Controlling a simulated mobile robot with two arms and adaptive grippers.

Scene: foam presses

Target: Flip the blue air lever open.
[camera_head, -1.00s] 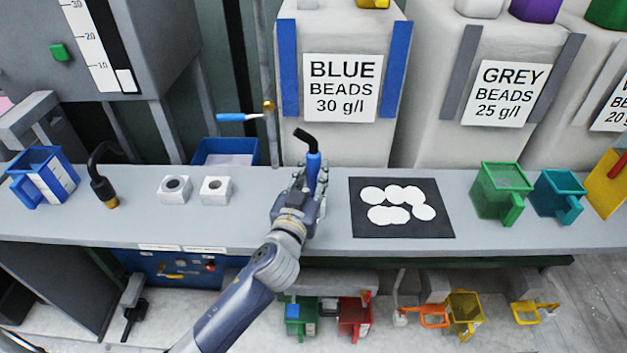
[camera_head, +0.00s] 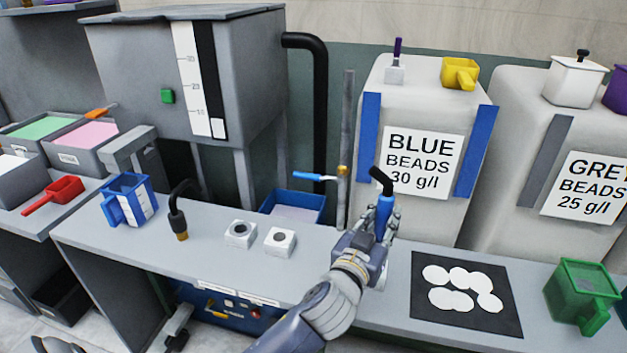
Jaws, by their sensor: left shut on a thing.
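The blue air lever (camera_head: 308,176) sticks out to the left, roughly level, from a brass fitting (camera_head: 343,171) on a grey vertical pipe behind the bench. My left gripper (camera_head: 384,222) is shut on a blue-handled tool with a bent black nozzle (camera_head: 384,212), held upright above the bench. The gripper is to the right of the lever and apart from it. My right gripper is not in view.
The grey bench (camera_head: 210,262) carries a blue jug (camera_head: 128,200), a black bent hose (camera_head: 178,212), two white blocks (camera_head: 280,241) and a black mat (camera_head: 440,315) with white discs. A blue bin (camera_head: 298,205) stands behind the bench, below the lever. The blue beads sack (camera_head: 420,215) stands behind my gripper.

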